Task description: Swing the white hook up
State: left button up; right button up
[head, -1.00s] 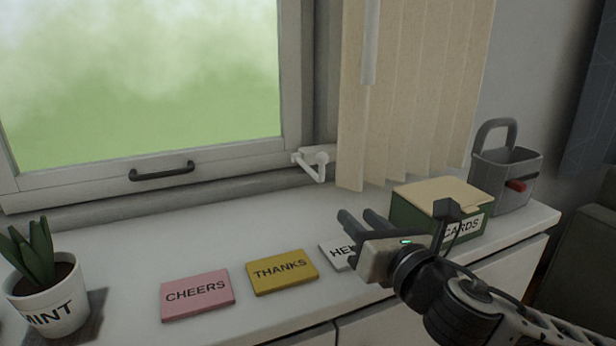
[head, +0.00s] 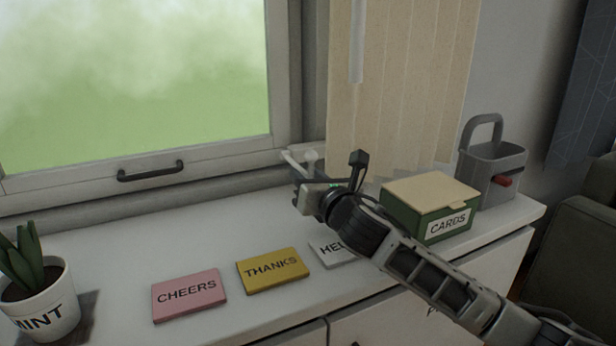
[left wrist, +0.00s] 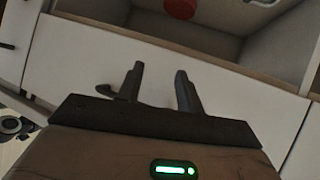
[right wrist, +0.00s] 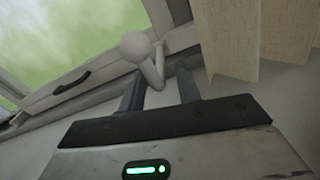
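The white hook (head: 297,160) is at the lower right corner of the window frame. My right gripper (head: 300,175) is just in front of it and hides its lower part in the head view. In the right wrist view the round end of the hook (right wrist: 139,46) is large, and its arm runs down between the fingertips of my right gripper (right wrist: 157,80). These fingers are apart; I cannot tell whether they touch the hook. My left gripper (left wrist: 158,76) is open and empty in the left wrist view, and out of the head view.
On the white sill stand a potted plant (head: 40,300), pink (head: 190,295), yellow (head: 272,270) and white cards, a green card box (head: 405,212) and a grey caddy (head: 490,165). Vertical blinds (head: 400,90) hang right of the hook. The black window handle (head: 150,171) is left of it.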

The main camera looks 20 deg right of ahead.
pick_arm(q)
jog(key=shift+r, duration=0.1)
pick_arm(e)
jog(key=shift+w, duration=0.1)
grip_shut()
pick_arm(q)
jog(key=shift+w, duration=0.1)
jog(key=shift+r, duration=0.15)
